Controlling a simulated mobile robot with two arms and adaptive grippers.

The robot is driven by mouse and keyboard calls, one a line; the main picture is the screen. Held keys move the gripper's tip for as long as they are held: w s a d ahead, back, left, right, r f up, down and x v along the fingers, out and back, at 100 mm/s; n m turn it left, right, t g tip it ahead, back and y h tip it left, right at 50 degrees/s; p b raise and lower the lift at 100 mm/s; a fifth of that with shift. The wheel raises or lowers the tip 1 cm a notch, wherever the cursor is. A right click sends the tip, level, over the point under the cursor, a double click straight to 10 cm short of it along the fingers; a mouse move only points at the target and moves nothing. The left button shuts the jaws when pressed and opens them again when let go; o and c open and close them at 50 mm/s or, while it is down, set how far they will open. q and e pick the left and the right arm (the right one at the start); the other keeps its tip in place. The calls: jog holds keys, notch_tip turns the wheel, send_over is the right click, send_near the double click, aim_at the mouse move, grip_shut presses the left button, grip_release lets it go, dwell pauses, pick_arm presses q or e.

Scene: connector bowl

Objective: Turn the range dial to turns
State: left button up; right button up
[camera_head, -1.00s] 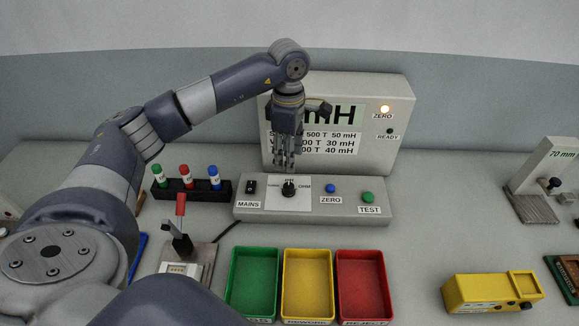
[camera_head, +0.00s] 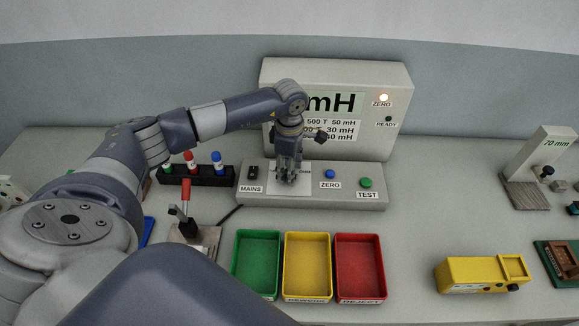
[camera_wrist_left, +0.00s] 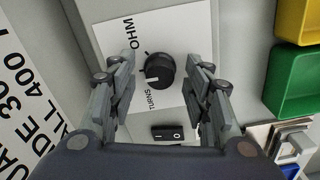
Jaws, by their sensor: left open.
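The range dial is a round black knob (camera_wrist_left: 160,71) on a white plate (camera_wrist_left: 185,35). In the left wrist view its plate shows OHM at the top and TURNS at the lower left, and a pale mark sits on the knob's lower left side. My left gripper (camera_head: 289,180) points down over the dial in the head view and hides it there. In the wrist view its open fingers (camera_wrist_left: 160,88) stand on either side of the knob, with a gap visible on each side. My right gripper is not in view.
The console (camera_head: 350,197) also carries a MAINS switch (camera_head: 253,173), a blue ZERO button (camera_head: 330,174) and a green TEST button (camera_head: 366,183). The display box (camera_head: 395,75) stands behind. Green (camera_head: 235,262), yellow (camera_head: 306,298) and red (camera_head: 382,265) bins lie in front.

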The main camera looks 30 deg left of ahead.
pick_arm(q)
jog(key=shift+c, duration=1.3)
jog(key=c, duration=0.8)
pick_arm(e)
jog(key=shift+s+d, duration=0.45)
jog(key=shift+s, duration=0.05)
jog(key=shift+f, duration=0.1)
